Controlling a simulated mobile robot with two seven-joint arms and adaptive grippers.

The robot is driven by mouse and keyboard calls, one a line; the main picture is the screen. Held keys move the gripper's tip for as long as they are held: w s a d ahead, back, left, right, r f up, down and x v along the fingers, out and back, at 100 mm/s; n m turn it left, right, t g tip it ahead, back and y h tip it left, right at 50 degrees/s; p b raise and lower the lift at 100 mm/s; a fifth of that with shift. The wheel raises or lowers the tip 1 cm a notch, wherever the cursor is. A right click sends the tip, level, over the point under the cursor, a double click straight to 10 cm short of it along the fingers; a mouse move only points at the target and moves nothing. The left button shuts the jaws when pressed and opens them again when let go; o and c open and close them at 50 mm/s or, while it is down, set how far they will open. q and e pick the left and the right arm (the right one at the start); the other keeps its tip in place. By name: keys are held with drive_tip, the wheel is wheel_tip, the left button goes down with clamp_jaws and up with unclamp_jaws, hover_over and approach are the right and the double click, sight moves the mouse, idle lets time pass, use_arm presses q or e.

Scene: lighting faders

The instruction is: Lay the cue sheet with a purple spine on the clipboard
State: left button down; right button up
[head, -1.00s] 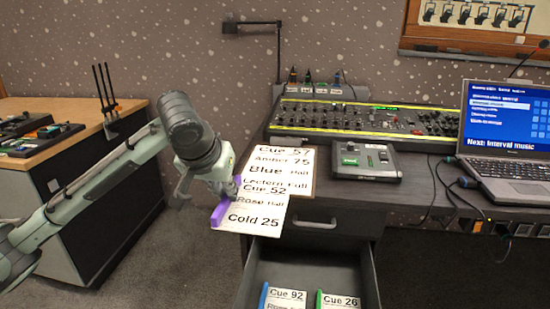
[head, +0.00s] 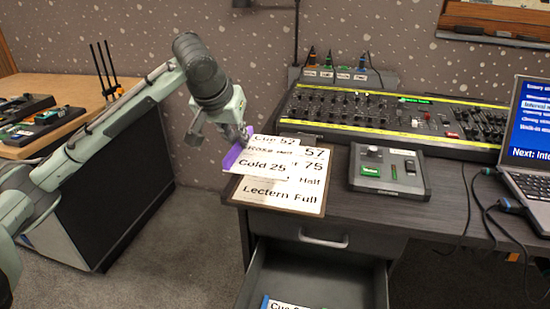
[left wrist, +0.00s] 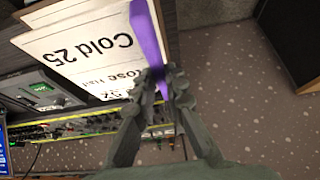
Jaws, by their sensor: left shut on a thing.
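The cue sheet with a purple spine (head: 268,158) reads "Cue 52", "Rose Half" and "Cold 25". My left gripper (head: 244,138) is shut on its purple spine, which also shows between the fingers in the left wrist view (left wrist: 150,45). The sheet overlaps the upper part of the clipboard (head: 322,205) in the head view and hides part of the text on it. The clipboard lies at the left end of the dark desk and carries a white page ending in "Lectern Full". I cannot tell whether the sheet touches it. My right gripper is not in view.
The open drawer (head: 318,275) below the clipboard holds another sheet with a blue spine (head: 265,303). A small control box (head: 388,172) stands right of the clipboard, with the fader console (head: 385,118) behind and a laptop (head: 530,145) at the right.

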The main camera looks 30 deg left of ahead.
sight(262, 140)
use_arm(q)
drive_tip(key=w+f, duration=0.1)
drive_tip(key=w, duration=0.1)
drive_tip(key=w+d+f, duration=0.1)
drive_tip(key=w+f, duration=0.1)
drive_tip(key=w, duration=0.1)
drive_tip(key=w+f, duration=0.2)
drive_tip(key=w, duration=0.1)
drive_tip(key=shift+w+d+f, duration=0.1)
drive_tip(key=shift+w+d, duration=0.1)
drive_tip(key=shift+d, duration=0.05)
drive_tip(key=shift+f, duration=2)
drive_tip(key=shift+f, duration=0.1)
drive_tip(key=c, duration=1.6)
unclamp_jaws()
drive_tip(key=shift+r, duration=0.2)
drive_tip(key=v, duration=1.2)
drive_tip(key=shift+f, duration=0.1)
